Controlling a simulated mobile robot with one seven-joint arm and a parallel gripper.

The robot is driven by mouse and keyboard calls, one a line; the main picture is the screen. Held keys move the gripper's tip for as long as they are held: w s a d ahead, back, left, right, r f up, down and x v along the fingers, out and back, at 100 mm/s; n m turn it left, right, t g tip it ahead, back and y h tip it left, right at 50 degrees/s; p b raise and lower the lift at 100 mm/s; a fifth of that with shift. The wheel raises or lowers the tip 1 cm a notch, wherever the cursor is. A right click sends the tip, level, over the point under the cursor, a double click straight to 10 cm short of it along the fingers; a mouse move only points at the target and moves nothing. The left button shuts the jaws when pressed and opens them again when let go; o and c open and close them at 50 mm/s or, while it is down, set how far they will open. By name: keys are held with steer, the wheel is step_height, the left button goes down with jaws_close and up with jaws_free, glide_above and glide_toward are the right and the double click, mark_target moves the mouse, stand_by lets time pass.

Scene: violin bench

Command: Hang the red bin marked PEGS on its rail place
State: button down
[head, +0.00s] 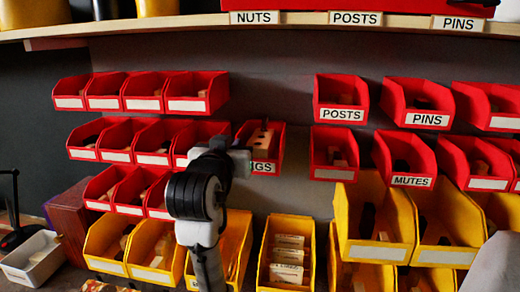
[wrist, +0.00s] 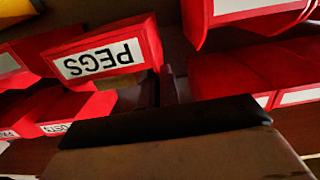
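The red bin marked PEGS (head: 268,157) is in the middle row in the head view, right of the left-hand group of red bins. Only the end of its label shows there, and wooden pieces stand in it. The wrist view shows the PEGS bin (wrist: 108,58) upside down, with its label in full. My gripper (head: 242,160) is at the bin's left side in the head view. In the wrist view my gripper's fingers (wrist: 166,86) are close together at the bin's side wall and appear shut on it. The rail behind the bin is hidden, so contact with it cannot be told.
Red bins (head: 195,92) hang close on the left. Other red bins, including POSTS (head: 340,100) and MUTES (head: 405,160), hang on the right. A gap separates PEGS from them. Yellow bins (head: 285,250) stand below. A shelf (head: 300,28) runs above.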

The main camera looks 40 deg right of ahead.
steer(key=shift+x, duration=1.55)
stand_by(1.3)
steer(key=shift+f+b, duration=0.6)
steer(key=shift+f, duration=0.15)
stand_by(0.6)
steer(key=c, duration=1.6)
jaws_free()
steer(key=shift+o, duration=0.2)
steer(key=shift+f, duration=0.1)
steer(key=b+v, duration=0.4)
steer(key=v, duration=0.9)
steer(key=shift+s+a, duration=0.2)
steer(key=shift+a, duration=0.15)
